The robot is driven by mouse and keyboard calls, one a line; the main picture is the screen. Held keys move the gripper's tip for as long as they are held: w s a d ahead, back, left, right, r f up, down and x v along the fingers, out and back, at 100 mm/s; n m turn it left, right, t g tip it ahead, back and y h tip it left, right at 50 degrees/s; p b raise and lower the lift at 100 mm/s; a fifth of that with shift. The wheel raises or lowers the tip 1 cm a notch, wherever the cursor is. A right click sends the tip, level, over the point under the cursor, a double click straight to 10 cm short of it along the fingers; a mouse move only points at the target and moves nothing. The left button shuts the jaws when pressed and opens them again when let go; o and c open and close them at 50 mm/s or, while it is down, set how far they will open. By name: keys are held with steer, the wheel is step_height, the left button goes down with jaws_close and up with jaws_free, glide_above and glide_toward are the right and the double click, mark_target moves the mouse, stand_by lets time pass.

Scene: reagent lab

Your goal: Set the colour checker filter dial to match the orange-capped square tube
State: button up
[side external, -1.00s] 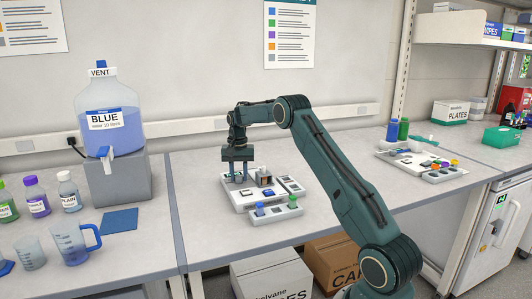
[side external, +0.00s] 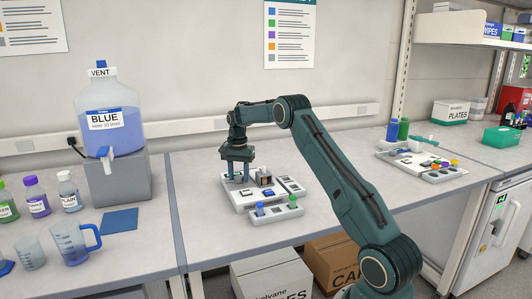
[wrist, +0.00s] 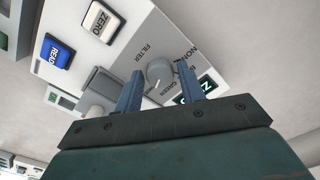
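The colour checker (side external: 243,200) is a white box on the middle bench, under my gripper (side external: 238,177). In the wrist view its grey round filter dial (wrist: 159,73) is between the two blue fingers of my gripper (wrist: 159,88). The fingers are apart, one on each side of the dial, with narrow gaps visible. A pale mark shows on the dial's lower edge. A small orange cap (side external: 455,161) shows on the right tray; its tube's shape is too small to tell.
A ZERO button (wrist: 98,20), a blue READ button (wrist: 59,52) and a small display (wrist: 196,92) are beside the dial.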

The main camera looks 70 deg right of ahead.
mark_target(239, 177)
steer(key=shift+o, duration=0.9)
step_height(239, 177, up, 14)
stand_by(0.3)
steer(key=shift+a, duration=0.1)
